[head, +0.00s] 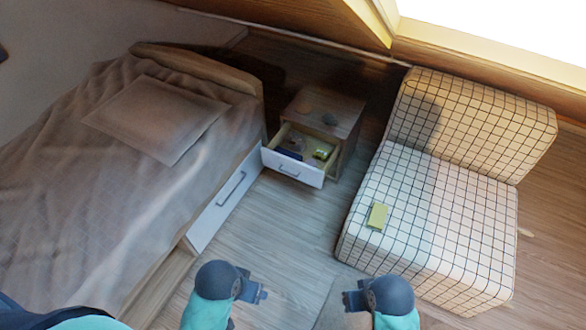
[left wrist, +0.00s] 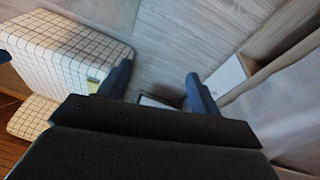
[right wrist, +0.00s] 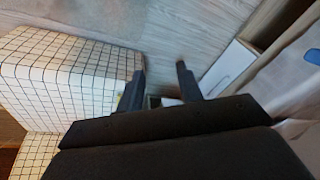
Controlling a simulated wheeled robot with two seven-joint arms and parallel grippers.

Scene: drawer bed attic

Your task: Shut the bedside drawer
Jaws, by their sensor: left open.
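The bedside drawer (head: 292,171) is pulled out of the small wooden bedside table (head: 333,112), between the bed and the checkered chair. It has a white front with a handle, and small items, one blue and one yellow-green, lie inside. My left gripper (head: 264,294) and right gripper (head: 347,297) are low in the head view, well short of the drawer and empty. In the left wrist view the left fingers (left wrist: 158,85) are spread apart. In the right wrist view the right fingers (right wrist: 160,78) are also apart. The drawer is mostly hidden behind the grippers in both wrist views.
A bed (head: 110,180) with a white under-bed drawer front (head: 225,200) stands at the left. A checkered chair (head: 430,225) with a yellow item (head: 377,216) on its seat stands at the right. Wooden floor (head: 290,225) lies clear between them. A dark object (head: 329,118) sits on the bedside table.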

